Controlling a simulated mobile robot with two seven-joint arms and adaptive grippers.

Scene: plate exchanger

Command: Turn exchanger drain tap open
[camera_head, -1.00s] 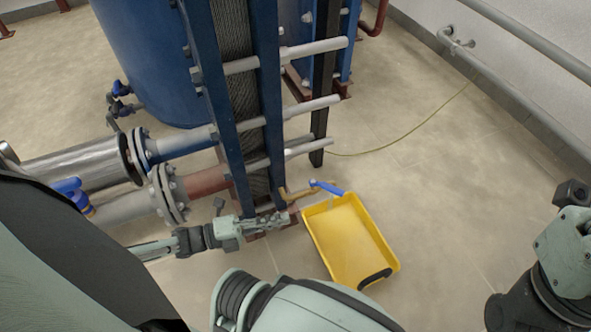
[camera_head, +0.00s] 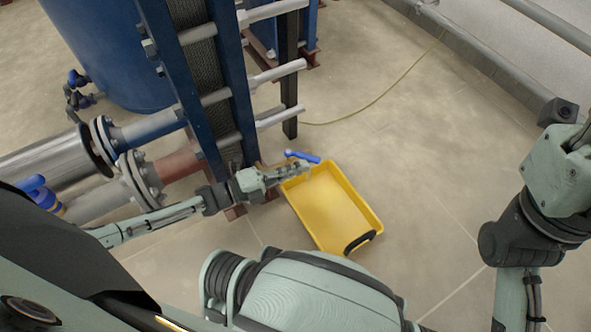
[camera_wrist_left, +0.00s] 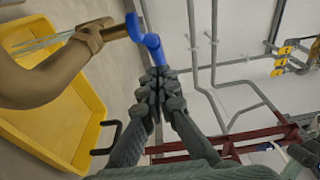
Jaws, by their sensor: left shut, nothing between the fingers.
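The drain tap has a blue lever (camera_head: 303,156) near the foot of the plate exchanger (camera_head: 190,80), above the yellow tray's back edge. In the left wrist view the tap's blue lever (camera_wrist_left: 152,44) joins a brass body and pipe (camera_wrist_left: 60,68). Thin pale streaks, like water, run from the tap's outlet over the tray. My left gripper (camera_head: 306,168) is shut and empty, just in front of the lever. In the left wrist view its fingertips (camera_wrist_left: 158,76) are at the lever's end; I cannot tell if they touch. My right gripper is out of view.
The yellow tray (camera_head: 366,205) with a black handle stands on the floor beside the exchanger's foot. Flanged pipes (camera_head: 140,175) run left from the exchanger. A thin yellow-green line (camera_head: 385,95) crosses the floor. Floor to the right of the tray is clear.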

